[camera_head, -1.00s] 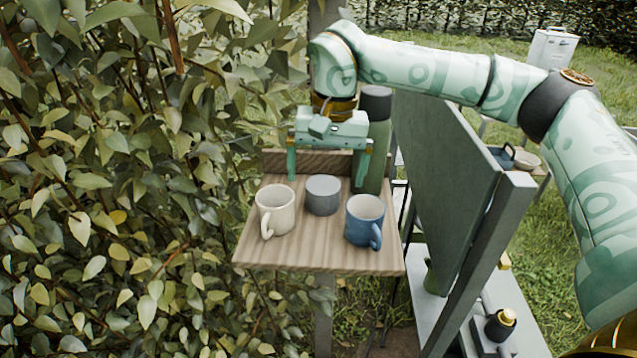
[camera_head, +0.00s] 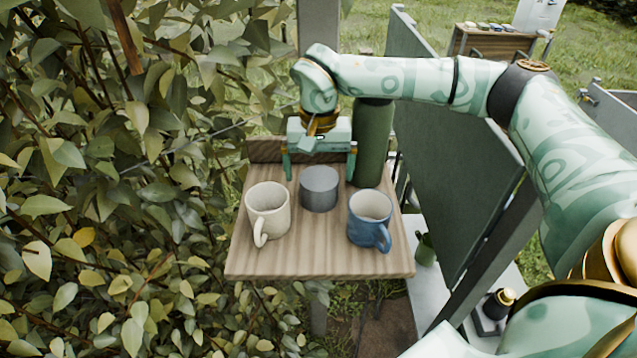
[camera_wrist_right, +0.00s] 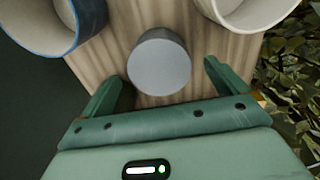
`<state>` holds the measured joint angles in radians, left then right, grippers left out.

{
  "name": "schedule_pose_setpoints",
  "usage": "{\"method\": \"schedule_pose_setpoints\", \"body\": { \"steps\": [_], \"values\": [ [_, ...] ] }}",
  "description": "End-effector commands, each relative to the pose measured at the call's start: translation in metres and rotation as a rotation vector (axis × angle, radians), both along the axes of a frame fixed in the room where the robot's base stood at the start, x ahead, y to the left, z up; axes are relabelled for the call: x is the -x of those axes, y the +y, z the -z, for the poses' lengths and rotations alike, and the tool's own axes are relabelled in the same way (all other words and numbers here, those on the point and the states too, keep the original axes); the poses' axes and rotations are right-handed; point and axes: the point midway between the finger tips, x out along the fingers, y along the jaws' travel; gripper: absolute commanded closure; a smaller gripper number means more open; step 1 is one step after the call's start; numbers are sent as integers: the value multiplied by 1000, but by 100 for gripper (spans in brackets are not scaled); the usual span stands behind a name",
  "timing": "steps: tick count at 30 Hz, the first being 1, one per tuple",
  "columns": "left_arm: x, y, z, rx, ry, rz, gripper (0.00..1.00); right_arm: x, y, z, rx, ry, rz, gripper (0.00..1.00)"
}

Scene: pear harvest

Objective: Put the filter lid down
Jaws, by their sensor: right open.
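A grey cylinder (camera_head: 319,189), which looks like the filter lid, stands on a wooden shelf (camera_head: 300,262) between a cream mug (camera_head: 268,212) and a blue mug (camera_head: 369,222). My right gripper (camera_head: 320,176) is open and empty, just behind and above the grey cylinder, its fingers pointing down. In the right wrist view the cylinder (camera_wrist_right: 160,62) shows its flat round top, in line with the gap between the two spread fingers (camera_wrist_right: 163,76). I see no contact. My left gripper is not in view.
A tall dark green cylinder (camera_head: 372,145) stands close to the right of the gripper, its top hidden by my arm. A dark green panel (camera_head: 455,165) rises right of the shelf. Leafy bushes (camera_head: 120,200) crowd the left. The shelf's front strip is clear.

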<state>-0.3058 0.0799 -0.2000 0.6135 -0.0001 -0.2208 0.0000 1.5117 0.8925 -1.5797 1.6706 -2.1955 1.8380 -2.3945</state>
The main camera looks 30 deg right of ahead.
Motion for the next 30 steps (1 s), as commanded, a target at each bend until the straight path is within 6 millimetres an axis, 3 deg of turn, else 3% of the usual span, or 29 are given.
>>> {"method": "schedule_pose_setpoints", "body": {
  "steps": [5, 12, 20, 25, 30],
  "values": [
    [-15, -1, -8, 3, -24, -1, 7, 1, 0, 17, -1, 5, 1, 2],
    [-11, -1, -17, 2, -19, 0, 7, -1, 0, 52, -1, 2, 0, 2],
    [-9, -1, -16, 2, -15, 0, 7, -2, -1, 56, -1, -1, 0, 2],
    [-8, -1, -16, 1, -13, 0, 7, -2, -1, 56, -1, -1, 0, 49],
    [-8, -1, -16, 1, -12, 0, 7, -2, -1, 55, -1, -1, 0, 55]
  ]
}}
